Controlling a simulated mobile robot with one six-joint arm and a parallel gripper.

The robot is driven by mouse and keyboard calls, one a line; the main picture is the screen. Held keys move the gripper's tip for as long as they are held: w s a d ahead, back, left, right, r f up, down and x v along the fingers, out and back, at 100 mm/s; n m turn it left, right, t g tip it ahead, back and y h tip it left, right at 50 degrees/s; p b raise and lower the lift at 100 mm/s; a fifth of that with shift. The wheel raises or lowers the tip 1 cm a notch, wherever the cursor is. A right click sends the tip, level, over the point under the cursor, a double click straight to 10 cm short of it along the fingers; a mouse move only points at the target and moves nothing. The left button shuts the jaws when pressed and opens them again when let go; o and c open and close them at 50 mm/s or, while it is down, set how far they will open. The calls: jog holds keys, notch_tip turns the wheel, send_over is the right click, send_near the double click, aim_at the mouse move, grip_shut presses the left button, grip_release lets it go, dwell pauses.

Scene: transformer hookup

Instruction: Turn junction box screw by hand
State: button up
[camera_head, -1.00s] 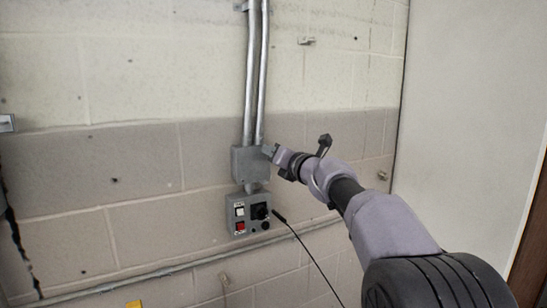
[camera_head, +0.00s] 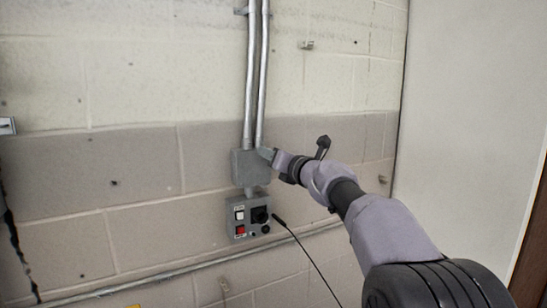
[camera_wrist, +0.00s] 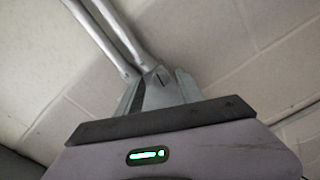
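The grey junction box (camera_head: 248,168) is fixed to the block wall below two metal conduits. My gripper (camera_head: 267,154) is at the box's upper right corner in the head view. In the wrist view, my gripper (camera_wrist: 158,88) has its two fingers spread apart, with part of the box (camera_wrist: 155,92) visible beyond and between them. A small dark slot-like mark (camera_wrist: 160,78) shows on the box between the fingers; it may be the screw, but it is too small to be sure. Whether the fingertips touch the box cannot be told.
A control box (camera_head: 248,215) with white and red switches and a black knob hangs just below the junction box. A black cable (camera_head: 308,251) hangs to its right. The two conduits (camera_head: 256,75) run up the wall. A grey panel (camera_head: 465,120) stands at the right.

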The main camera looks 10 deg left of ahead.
jog(key=b+v, duration=0.1)
jog(key=v, duration=1.6)
jog(key=shift+s+d, duration=0.15)
jog(key=shift+d, duration=0.05)
